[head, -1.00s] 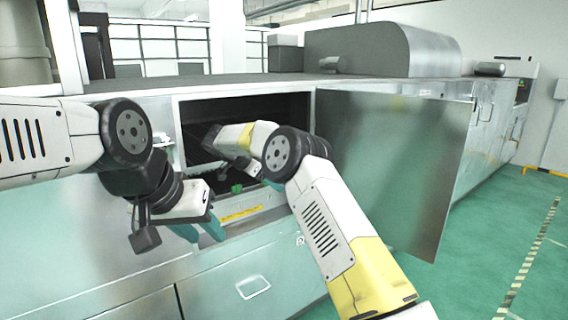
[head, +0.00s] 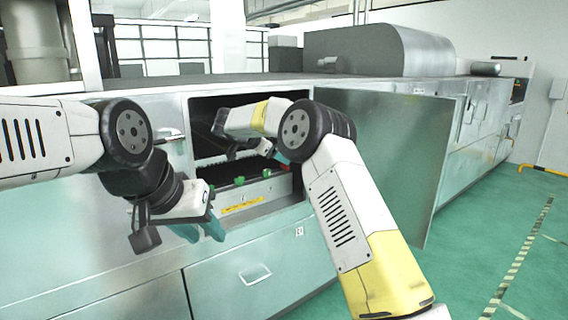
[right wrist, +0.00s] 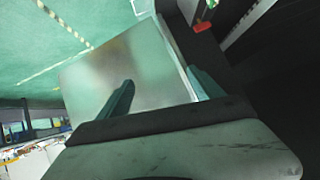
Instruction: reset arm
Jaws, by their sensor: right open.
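My left gripper (head: 201,231) hangs in front of the grey cabinet, left of and below the open compartment. Its two teal fingers point down and stand apart, with nothing seen between them. My right arm reaches up from the bottom right and bends at the compartment opening. Its wrist is inside or at the opening, and its gripper is mostly hidden in the head view. In the right wrist view my right gripper (right wrist: 160,77) shows two teal fingers wide apart with nothing between them.
The compartment's metal door (head: 392,150) stands open to the right; it also fills the middle of the right wrist view (right wrist: 150,65). A ledge with a yellow label (head: 242,206) and small green parts (head: 240,181) lies at the opening. Green floor (head: 485,240) is free at the right.

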